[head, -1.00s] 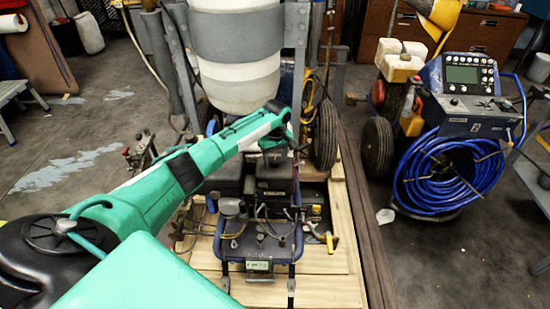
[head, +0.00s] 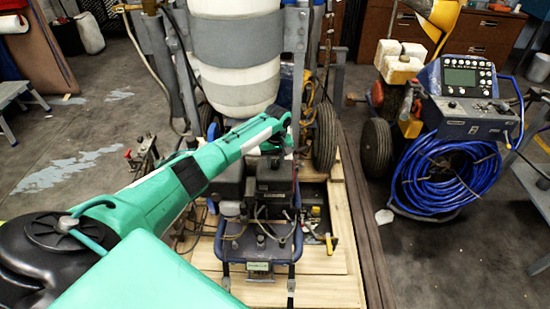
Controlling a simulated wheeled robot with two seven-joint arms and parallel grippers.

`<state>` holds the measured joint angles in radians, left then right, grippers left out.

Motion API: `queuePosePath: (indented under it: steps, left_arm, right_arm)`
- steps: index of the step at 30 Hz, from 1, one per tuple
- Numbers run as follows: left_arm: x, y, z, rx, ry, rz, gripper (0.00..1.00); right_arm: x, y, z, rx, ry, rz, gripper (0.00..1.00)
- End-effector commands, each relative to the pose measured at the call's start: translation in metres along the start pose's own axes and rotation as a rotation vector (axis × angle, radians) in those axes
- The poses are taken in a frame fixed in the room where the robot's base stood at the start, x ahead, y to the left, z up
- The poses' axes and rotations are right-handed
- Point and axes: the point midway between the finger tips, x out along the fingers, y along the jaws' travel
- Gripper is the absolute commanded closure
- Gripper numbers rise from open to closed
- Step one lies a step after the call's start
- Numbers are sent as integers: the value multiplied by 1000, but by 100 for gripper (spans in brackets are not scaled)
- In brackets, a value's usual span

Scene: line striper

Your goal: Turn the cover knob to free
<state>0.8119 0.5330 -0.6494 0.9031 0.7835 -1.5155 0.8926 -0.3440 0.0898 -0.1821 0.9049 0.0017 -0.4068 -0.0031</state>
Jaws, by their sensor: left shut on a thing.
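The line striper (head: 262,230) stands on a wooden pallet, with its black engine (head: 274,178) below the big white tank. My left arm reaches in from the left. Its wrist ends right over the top of the engine, and my left gripper (head: 278,143) is there, mostly hidden behind the green wrist. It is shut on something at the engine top. The cover knob itself is hidden behind the wrist, so its angle cannot be told. My right gripper is not in view.
The white tank (head: 237,85) with grey bands rises just behind the wrist, between metal posts. A wheel (head: 325,137) stands close on the right. A second machine with a blue hose coil (head: 446,172) is further right. Bare pallet boards (head: 325,262) lie in front.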

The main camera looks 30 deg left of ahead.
Motion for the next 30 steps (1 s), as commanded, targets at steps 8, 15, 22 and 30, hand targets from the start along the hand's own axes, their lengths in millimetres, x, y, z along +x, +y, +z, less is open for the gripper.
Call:
queuePosePath:
  steps: [8, 15, 22, 30]
  left_arm:
    - [-3, 0, 1, 261, 5, -1, 91]
    - [-2, 0, 1, 488, 13, 0, 91]
    - [-2, 1, 2, 707, 21, 0, 91]
    - [-1, 1, 2, 960, 28, 0, 91]
  right_arm:
    - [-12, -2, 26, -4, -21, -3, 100]
    - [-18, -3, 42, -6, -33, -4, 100]
    - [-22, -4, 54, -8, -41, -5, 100]
    - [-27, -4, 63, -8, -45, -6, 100]
